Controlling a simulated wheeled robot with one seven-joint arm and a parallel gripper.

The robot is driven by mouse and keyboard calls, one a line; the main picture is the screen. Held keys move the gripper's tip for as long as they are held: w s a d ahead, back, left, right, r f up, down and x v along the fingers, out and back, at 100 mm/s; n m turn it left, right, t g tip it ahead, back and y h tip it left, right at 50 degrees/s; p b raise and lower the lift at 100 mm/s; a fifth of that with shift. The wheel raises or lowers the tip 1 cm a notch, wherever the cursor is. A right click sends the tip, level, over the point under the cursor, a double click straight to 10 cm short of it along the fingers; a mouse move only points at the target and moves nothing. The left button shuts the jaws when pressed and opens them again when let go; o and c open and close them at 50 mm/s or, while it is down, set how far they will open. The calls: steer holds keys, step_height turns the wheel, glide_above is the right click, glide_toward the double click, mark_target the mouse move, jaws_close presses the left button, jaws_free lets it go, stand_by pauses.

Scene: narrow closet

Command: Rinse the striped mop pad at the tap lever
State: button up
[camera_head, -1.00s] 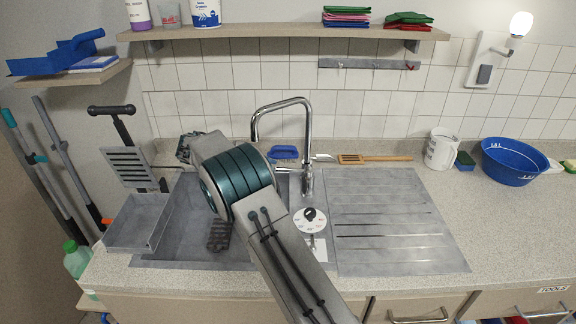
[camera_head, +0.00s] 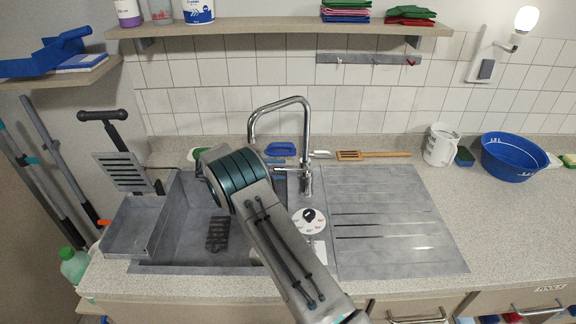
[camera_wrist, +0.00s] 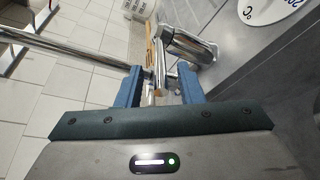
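A dark striped piece (camera_head: 217,234), which looks like the mop pad, lies flat on the floor of the grey sink (camera_head: 185,225). The chrome tap (camera_head: 306,150) stands at the sink's back right, its spout arching left over the basin. In the wrist view, my gripper (camera_wrist: 160,88) has its two blue fingers apart, close to the tap (camera_wrist: 186,46). A thin metal bar, seemingly the tap lever (camera_wrist: 159,65), shows between and just beyond the fingertips; I cannot tell whether they touch it. In the head view my arm mostly hides the gripper.
A round white dial (camera_head: 309,221) sits right of the basin beside the ribbed drainboard (camera_head: 385,225). A blue brush (camera_head: 280,149) and a wooden-handled tool (camera_head: 372,155) lie behind the tap. A white jug (camera_head: 440,146) and a blue bowl (camera_head: 513,158) stand at right.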

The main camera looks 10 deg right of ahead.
mark_target(289, 170)
steer(key=shift+p+x, duration=0.45)
steer(key=shift+x, duration=1.55)
jaws_close()
